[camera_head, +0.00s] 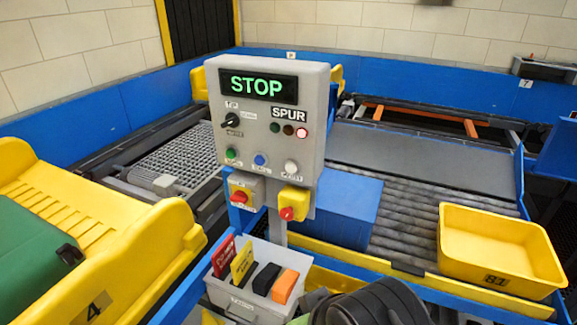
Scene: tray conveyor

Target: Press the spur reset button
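A grey control panel (267,108) stands on a post in the middle of the head view. Its display (258,85) reads STOP in green. The label SPUR (288,114) sits above three small lamps; the rightmost lamp (302,132) glows pinkish-red, the other two look dark. Below are a green button (231,153), a blue button (261,159) and a white button (290,167). The small labels under the buttons are too blurred to read surely. A dark rounded part of my arm shows at the bottom edge, below the panel; my gripper's fingers are not visible.
A black selector knob (231,119) is on the panel's left. Two red knobs on boxes (292,200) hang below it. A grey bin (252,294) with coloured cards stands in front. A yellow tray (495,249) rests on rollers at right; a yellow chute (110,250) is at left.

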